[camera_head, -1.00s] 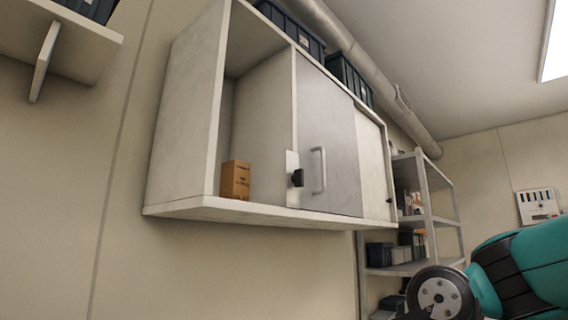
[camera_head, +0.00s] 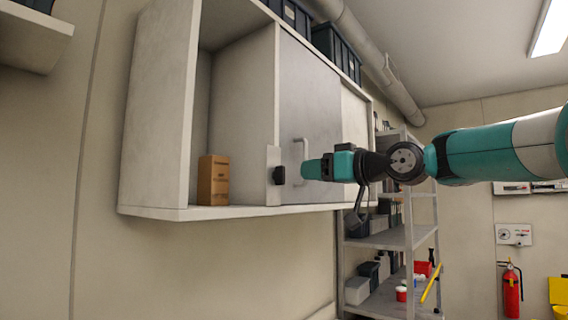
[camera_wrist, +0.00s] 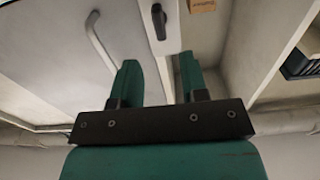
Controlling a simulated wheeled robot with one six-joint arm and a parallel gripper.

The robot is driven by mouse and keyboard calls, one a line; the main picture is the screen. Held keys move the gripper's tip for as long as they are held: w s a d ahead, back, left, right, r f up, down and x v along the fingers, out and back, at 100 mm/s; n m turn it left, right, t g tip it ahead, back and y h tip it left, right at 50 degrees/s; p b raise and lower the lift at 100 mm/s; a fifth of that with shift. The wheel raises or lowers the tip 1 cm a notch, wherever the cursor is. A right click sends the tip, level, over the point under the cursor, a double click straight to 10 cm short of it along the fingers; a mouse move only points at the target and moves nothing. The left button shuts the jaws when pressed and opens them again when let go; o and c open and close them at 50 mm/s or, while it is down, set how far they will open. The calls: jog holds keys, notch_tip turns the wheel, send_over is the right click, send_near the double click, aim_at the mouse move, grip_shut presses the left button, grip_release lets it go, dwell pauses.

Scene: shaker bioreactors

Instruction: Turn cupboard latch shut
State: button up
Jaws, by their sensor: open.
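The wall cupboard (camera_head: 160,110) hangs at the upper left, with an open bay on its left and a grey sliding door (camera_head: 310,110) with a bar handle (camera_head: 300,155). The black latch (camera_head: 279,175) sits on a pale plate at the door's left edge. It also shows in the wrist view (camera_wrist: 158,20), long axis roughly upright there, beyond the fingertips. My gripper (camera_wrist: 160,75) is open and empty, its two green fingers apart. In the head view my gripper (camera_head: 312,169) is just right of the latch, covering part of the door; contact cannot be told.
A small brown box (camera_head: 213,180) stands in the open bay, left of the latch. Dark crates (camera_head: 335,50) sit on top of the cupboard. A shelf rack (camera_head: 390,238) with several items stands below right. A fire extinguisher (camera_head: 511,288) is at the far right.

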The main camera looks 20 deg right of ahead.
aim_at(284, 173)
jog(key=p+x, duration=0.3)
jog(key=x, duration=0.5)
jog(key=shift+s+r, duration=0.1)
jog(key=shift+w+a+p, duration=0.2)
jog(key=shift+w+p, duration=0.1)
jog(key=shift+w, duration=0.05)
grip_shut()
